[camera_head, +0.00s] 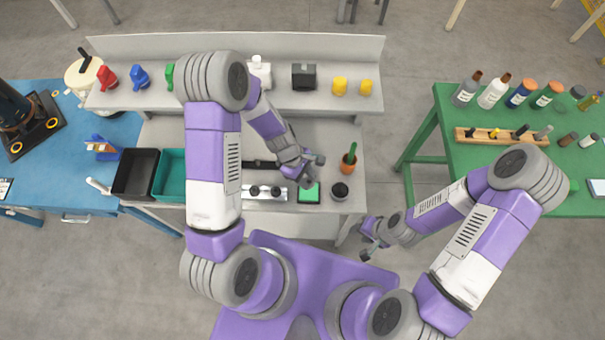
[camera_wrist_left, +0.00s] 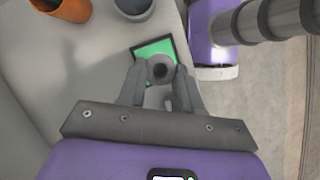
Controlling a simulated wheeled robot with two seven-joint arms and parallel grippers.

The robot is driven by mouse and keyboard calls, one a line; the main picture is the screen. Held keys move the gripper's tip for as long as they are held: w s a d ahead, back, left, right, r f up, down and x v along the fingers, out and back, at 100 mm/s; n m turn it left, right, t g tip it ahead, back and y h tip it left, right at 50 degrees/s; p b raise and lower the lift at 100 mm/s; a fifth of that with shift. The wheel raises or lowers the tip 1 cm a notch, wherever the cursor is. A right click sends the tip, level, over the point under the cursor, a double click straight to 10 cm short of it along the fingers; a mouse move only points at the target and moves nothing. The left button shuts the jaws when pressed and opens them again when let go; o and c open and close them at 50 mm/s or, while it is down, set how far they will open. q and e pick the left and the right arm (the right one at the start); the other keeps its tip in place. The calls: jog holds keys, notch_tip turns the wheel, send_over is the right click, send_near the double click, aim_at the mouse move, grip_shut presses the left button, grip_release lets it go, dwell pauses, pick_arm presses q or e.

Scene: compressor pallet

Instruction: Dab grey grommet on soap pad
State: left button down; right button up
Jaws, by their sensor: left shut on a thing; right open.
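The soap pad (camera_head: 308,194) is a green square in a black frame on the grey bench. It also shows in the left wrist view (camera_wrist_left: 148,50). My left gripper (camera_head: 314,173) is over the pad's far edge in the head view. In the left wrist view it is shut on the grey grommet (camera_wrist_left: 160,69), a round ring with a dark hole. The grommet overlaps the green surface there; I cannot tell whether it touches. The gripper hides the grommet in the head view. My right gripper (camera_head: 367,241) is open and empty, off the bench's front right corner.
A grey cup (camera_head: 340,192) and an orange pot (camera_head: 348,164) with a green item stand right of the pad. A pale block (camera_head: 237,193) with dark round parts lies to its left. Black (camera_head: 135,174) and teal (camera_head: 172,163) bins stand further left.

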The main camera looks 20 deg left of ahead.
pick_arm(q)
jog(key=shift+f+b, duration=1.95)
jog(key=shift+f, duration=0.5)
jog(key=shift+f+b, duration=0.35)
notch_tip(320, 180, up, 7)
jog(key=p, duration=0.6)
jog(key=shift+r, duration=0.1)
